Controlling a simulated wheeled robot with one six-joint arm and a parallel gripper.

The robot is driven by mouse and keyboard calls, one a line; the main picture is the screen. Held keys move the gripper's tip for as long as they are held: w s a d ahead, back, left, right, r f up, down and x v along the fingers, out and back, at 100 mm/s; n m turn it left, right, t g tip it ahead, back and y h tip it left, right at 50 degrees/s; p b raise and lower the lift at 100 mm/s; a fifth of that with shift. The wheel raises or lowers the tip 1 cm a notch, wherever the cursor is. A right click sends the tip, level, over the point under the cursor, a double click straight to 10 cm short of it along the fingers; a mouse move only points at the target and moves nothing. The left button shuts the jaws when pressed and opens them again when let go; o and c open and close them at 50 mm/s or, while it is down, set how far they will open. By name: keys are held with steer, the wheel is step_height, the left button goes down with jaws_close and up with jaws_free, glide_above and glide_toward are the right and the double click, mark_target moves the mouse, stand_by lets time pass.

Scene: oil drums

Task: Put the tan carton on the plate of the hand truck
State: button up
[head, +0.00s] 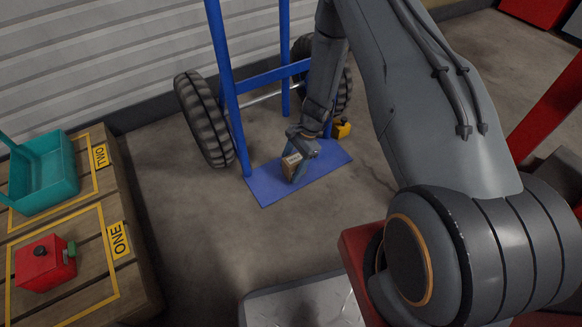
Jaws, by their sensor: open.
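The tan carton (292,161) shows in the head view on the blue plate (266,186) of the hand truck (223,65), near the middle of the plate. It appears to rest on the plate. My gripper (297,164) is low over the plate, open, with a finger at the carton's right side. I cannot tell whether the fingers touch the carton. My gripper and wrist hide part of the carton and of the plate behind it.
A yellow object (341,127) stands at the plate's back right. The truck's black wheels (203,118) flank its frame by the shutter wall. At left, a wooden platform (137,270) holds a teal bin (50,190) and a red can (42,268). Floor is clear in between.

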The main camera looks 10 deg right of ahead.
steer(key=p+v, duration=0.5)
steer(key=v, duration=0.7)
steer(key=shift+r, duration=0.15)
